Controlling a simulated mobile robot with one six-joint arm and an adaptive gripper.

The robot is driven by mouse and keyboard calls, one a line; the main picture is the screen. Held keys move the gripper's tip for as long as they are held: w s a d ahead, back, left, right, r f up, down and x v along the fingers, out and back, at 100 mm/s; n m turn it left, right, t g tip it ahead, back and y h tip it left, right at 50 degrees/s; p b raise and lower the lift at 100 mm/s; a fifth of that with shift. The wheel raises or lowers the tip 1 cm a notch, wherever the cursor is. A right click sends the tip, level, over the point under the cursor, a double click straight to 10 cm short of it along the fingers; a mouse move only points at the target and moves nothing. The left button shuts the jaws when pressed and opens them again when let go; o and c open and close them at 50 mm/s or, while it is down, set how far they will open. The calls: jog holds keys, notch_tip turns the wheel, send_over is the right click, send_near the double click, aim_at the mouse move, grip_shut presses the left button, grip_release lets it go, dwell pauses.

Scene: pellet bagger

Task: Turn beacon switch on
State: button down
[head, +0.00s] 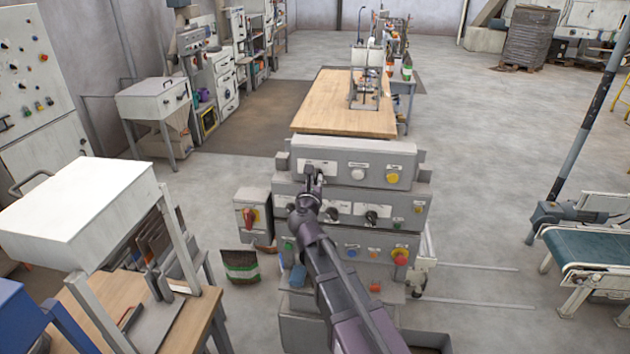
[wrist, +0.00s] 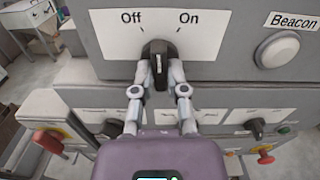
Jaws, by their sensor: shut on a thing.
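The Off/On rotary switch is a black knob (wrist: 159,66) on a white plate (wrist: 215,58) in the top row of the grey control panel. My gripper (wrist: 159,78) is shut on this knob, one finger on each side. The knob's grip stands about upright in the wrist view, below and between the Off and On marks. I cannot tell exactly where its pointer aims. A round whitish lamp (wrist: 277,51) sits to its right by the label Beacon (wrist: 293,21). In the head view my gripper (head: 314,180) is at the panel's upper left and hides the knob.
Lower rows hold more black knobs, such as one at centre right (wrist: 256,128), and a red mushroom button (head: 400,256). A grey box with a red handle (head: 248,219) stands left of the panel. A wooden table (head: 335,105) is behind. Open floor lies to the right.

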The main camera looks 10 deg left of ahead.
jog(key=m, duration=0.6)
jog(key=shift+m, duration=0.3)
dwell(0.4)
jog(key=c, duration=0.7)
grip_release()
jog(key=shift+o, duration=0.2)
jog(key=s, duration=1.2)
jog(key=shift+d, duration=0.1)
